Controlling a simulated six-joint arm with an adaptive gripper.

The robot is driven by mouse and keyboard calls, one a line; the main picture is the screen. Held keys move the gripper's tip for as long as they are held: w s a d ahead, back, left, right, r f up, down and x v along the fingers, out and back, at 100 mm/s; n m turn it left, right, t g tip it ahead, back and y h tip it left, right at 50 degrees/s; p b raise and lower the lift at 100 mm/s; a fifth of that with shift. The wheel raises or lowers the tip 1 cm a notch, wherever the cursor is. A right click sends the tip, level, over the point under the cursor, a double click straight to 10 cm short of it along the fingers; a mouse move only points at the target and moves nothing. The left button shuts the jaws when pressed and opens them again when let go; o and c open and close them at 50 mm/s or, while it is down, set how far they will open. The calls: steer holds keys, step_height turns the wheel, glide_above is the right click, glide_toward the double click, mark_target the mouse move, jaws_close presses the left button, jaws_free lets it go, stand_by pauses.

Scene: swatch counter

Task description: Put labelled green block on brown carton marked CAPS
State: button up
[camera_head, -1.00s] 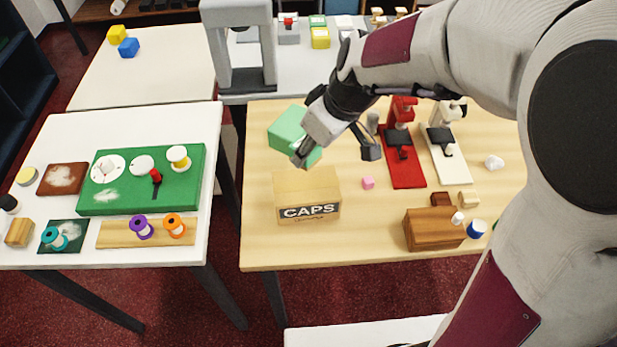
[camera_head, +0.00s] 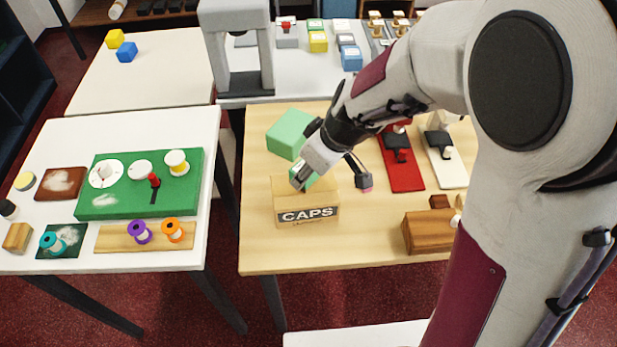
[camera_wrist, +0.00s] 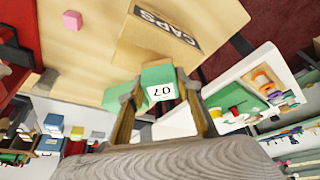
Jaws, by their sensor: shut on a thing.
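My gripper (camera_head: 301,181) is shut on a small green block (camera_wrist: 158,76), whose white label reads 07 in the wrist view. In the head view only a bit of the block shows green (camera_head: 313,180) behind the fingers. The brown carton (camera_head: 290,202) stands on the wooden table with its CAPS label facing front. My gripper and the block overlap the far part of the carton's top in the head view. In the wrist view the carton (camera_wrist: 150,38) lies just past the block. I cannot tell how large the gap between them is.
A larger mint-green box (camera_head: 289,134) stands just behind the carton. A pink cube (camera_head: 366,189), a red stand (camera_head: 404,172) and a brown wooden block (camera_head: 428,232) are to the right. The table front left of the carton is clear.

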steer(key=shift+f, duration=1.35)
steer(key=shift+f, duration=0.15)
steer(key=o, duration=1)
steer(key=shift+d+r, duration=0.1)
steer(key=shift+r, duration=0.5)
steer(key=v, duration=1.1)
steer(key=shift+s, duration=0.15)
